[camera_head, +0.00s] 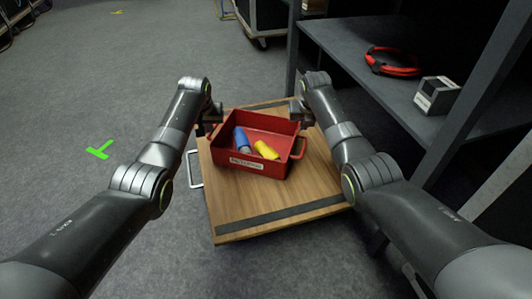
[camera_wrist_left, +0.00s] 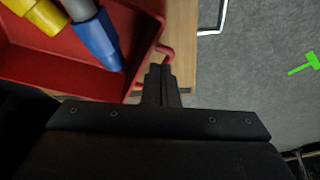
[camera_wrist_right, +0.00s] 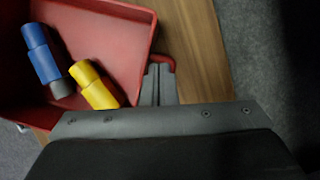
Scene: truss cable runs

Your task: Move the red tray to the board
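The red tray (camera_head: 279,130) is an open box with a white label on its near wall. It sits over the wooden board (camera_head: 270,196), which has a dark strip along its near edge. I cannot tell whether it rests on the board or is slightly above it. A blue piece (camera_head: 240,139) and a yellow piece (camera_head: 265,150) lie inside. My left gripper (camera_wrist_left: 161,72) is at the tray's left handle (camera_wrist_left: 164,50), fingers close together around it. My right gripper (camera_wrist_right: 158,72) is likewise closed at the right handle (camera_wrist_right: 166,60). The fingertips partly hide both handles.
A dark shelf unit (camera_head: 355,58) stands close on the right, holding a coiled red cable (camera_head: 393,62) and a small grey box (camera_head: 437,95). A pale side handle (camera_head: 194,169) sticks out left of the board. Open grey floor with a green mark (camera_head: 99,149) lies left.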

